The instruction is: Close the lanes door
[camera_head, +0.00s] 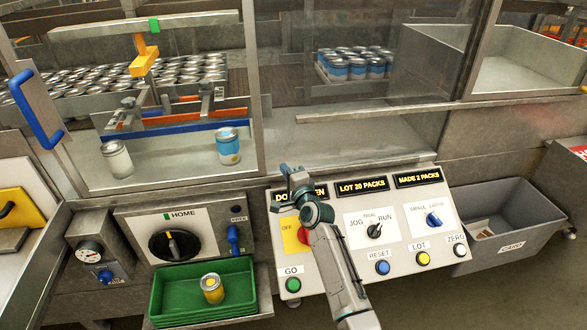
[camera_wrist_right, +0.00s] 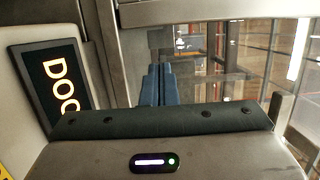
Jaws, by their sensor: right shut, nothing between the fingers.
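The lanes door appears to be the clear panel at the left with a metal frame (camera_head: 253,90) and a blue bar handle (camera_head: 36,108) at its far left edge. Cans and lane guides show behind it. How far it stands open is hard to tell. A lit display (camera_head: 300,194) above the control panel is partly covered by my gripper and reads "DO…EN". My right gripper (camera_head: 290,178) is over that display, far right of the blue handle, empty and shut. Its blue fingers (camera_wrist_right: 157,85) show together in the right wrist view. My left gripper is out of view.
The control panel (camera_head: 395,257) with buttons and knobs lies under my right arm. A green tray (camera_head: 170,300) with a yellow-banded can stands in front at left. A grey bin (camera_head: 540,210) is at right. A white can (camera_head: 117,160) and blue can (camera_head: 228,147) stand inside.

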